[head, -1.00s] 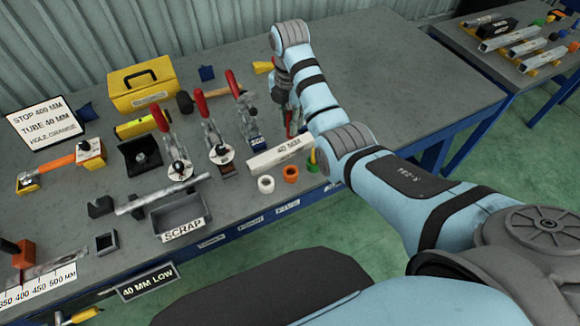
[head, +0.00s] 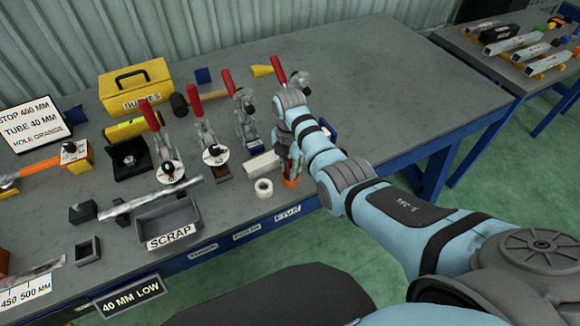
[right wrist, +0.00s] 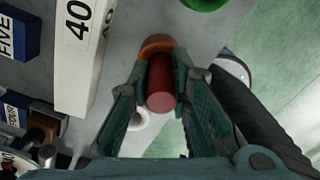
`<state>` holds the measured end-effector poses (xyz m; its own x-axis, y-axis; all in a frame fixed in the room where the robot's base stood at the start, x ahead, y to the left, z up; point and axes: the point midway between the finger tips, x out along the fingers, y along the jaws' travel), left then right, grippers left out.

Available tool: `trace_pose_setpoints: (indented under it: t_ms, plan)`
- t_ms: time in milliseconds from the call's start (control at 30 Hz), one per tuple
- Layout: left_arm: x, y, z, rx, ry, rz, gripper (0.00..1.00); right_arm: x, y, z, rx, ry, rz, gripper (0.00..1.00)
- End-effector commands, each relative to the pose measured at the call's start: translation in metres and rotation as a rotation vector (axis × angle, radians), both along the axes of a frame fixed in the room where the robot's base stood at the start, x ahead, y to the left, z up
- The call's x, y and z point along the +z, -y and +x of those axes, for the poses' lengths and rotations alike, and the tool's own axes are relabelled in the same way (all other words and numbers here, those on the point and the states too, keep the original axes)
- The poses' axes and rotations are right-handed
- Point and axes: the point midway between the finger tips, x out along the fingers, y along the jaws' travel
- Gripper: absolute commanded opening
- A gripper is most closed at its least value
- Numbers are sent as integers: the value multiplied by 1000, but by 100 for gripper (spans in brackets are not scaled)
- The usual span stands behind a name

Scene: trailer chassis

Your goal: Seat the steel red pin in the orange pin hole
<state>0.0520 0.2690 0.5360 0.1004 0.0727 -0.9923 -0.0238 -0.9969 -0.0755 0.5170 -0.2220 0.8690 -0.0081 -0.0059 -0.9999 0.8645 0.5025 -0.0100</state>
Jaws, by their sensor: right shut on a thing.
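My right gripper (right wrist: 160,72) is shut on the red pin (right wrist: 161,98), its round near end facing the camera in the right wrist view. The orange ring of the pin hole (right wrist: 156,43) shows just past the pin and is partly covered by it. I cannot tell whether the pin's far end is inside the ring. My left gripper is not in view.
A white ring (head: 263,188) stands just left of the orange one; a green ring (right wrist: 205,4) lies on its other side. The white 40 mm block (right wrist: 78,55) is close by. Toggle clamps (head: 213,155) and the scrap tray (head: 168,221) are left. The bench's right side is clear.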

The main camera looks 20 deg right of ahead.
Motion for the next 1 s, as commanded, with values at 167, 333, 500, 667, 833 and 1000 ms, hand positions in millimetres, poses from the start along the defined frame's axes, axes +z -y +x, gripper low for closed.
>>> trace_pose_setpoints:
  t_ms: [167, 333, 500, 667, 833, 1000]
  plan:
    - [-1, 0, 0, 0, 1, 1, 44, -2, 0, 0, 0, 0, 0, 35]
    - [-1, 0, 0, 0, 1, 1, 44, -2, 0, 0, 0, 0, 0, 39]
    - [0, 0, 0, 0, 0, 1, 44, 0, 0, 0, 0, 0, 0, 39]
    - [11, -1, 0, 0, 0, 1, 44, 27, 0, 1, 0, 4, 0, 39]
    - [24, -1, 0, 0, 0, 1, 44, 76, 0, 2, 0, 4, 0, 39]
    - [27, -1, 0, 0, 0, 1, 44, 112, 0, 2, -1, 2, 0, 39]
